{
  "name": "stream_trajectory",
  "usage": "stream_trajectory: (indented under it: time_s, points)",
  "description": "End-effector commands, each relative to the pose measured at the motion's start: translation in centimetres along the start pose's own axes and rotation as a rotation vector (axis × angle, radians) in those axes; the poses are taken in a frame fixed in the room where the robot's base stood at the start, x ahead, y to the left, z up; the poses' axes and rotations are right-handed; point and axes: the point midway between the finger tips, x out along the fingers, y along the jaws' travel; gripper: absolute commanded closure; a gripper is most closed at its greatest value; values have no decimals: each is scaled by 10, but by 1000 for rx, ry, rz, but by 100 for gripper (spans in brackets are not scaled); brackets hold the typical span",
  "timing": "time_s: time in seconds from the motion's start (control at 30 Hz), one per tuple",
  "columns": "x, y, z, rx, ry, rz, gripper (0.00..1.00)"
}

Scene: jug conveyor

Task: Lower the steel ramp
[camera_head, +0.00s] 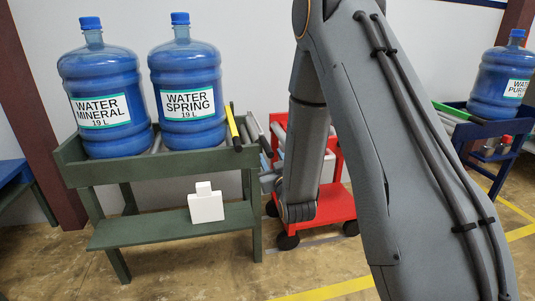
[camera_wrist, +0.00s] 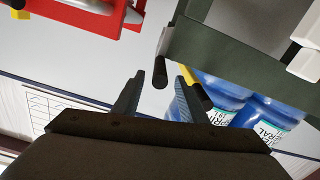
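A narrow grey metal piece, which looks like the raised steel ramp (camera_head: 252,125), stands at the right end of the green roller stand (camera_head: 190,163). A dark bar beside it (camera_head: 266,146) may be its handle. In the wrist view, a black cylindrical grip (camera_wrist: 160,72) shows in the gap between my fingers. My gripper (camera_wrist: 160,80) is open, with fingers apart on either side of that grip; contact cannot be told. In the head view my gripper is mostly hidden by my arm, near the gap between the stand and the red cart (camera_head: 335,207).
Blue jugs labelled MINERAL (camera_head: 103,95) and SPRING (camera_head: 187,88) stand on the green stand, beside a yellow bar with black ends (camera_head: 233,128). A white block (camera_head: 206,206) sits on its lower shelf. Another jug (camera_head: 498,83) stands on a blue stand at right.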

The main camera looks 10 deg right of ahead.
Motion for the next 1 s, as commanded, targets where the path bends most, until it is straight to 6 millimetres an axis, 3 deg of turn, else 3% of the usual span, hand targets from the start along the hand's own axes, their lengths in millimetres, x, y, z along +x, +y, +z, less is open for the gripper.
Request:
stream_trajectory:
  time_s: [0.33, 0.77, 1.0]
  points:
    - [51, 0, 0, 1, -1, 0, 61]
    - [61, 0, 0, 1, -3, -1, 61]
    - [61, 0, 0, 1, -2, -1, 100]
